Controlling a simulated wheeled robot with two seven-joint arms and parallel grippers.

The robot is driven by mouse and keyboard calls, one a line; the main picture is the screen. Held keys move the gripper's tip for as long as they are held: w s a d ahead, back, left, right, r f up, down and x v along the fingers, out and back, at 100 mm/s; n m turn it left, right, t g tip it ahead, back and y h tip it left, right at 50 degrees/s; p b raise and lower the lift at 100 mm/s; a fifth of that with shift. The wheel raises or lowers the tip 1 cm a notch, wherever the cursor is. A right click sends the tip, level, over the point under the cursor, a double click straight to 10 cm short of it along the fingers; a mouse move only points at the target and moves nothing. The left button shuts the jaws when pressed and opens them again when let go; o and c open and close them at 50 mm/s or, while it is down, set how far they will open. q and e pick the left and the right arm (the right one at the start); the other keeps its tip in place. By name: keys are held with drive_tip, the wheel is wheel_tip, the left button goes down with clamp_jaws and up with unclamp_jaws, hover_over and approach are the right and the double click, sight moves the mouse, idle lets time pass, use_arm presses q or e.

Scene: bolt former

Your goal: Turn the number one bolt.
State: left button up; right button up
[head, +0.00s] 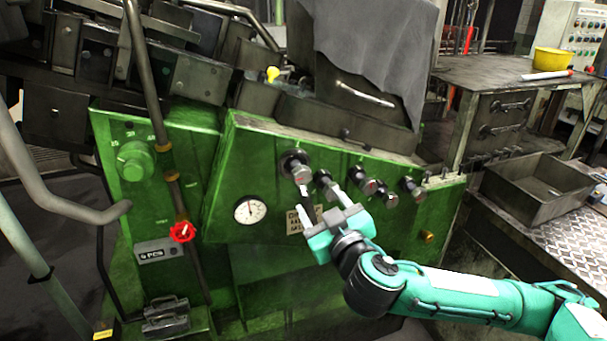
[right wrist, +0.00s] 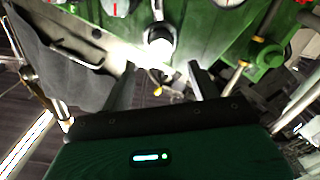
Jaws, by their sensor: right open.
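A row of several dark round bolt heads with grey ends sits on the green machine's front panel. The leftmost bolt (head: 296,166) is at the row's left end, and a second bolt (head: 325,181) is just right of it. No legible number marks which is number one. My right gripper (head: 317,191) is open in front of these two, its fingertips overlapping their lower parts in the head view. In the right wrist view a bright, round-ended bolt (right wrist: 159,40) lies beyond the gap between the open fingers (right wrist: 162,78); nothing is held. My left gripper is not in view.
A pressure gauge (head: 250,209) and a small label plate (head: 301,219) sit below the bolts. A red valve wheel (head: 183,232) and a green knob (head: 135,161) are left. A grey cloth (head: 375,50) hangs above. An empty metal tray (head: 540,188) stands right.

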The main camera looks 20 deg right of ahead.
sight(304, 179)
drive_tip(key=w+p, duration=0.2)
drive_tip(key=w, duration=0.2)
drive_tip(key=w+p, duration=0.1)
drive_tip(key=w, duration=0.4)
drive_tip(key=shift+w+a+r+p, duration=0.15)
drive_tip(key=shift+a+r+p, duration=0.05)
drive_tip(key=shift+p, duration=0.15)
drive_tip(key=shift+w+f, duration=0.2)
drive_tip(key=shift+w, duration=0.5)
drive_tip(key=c, duration=1)
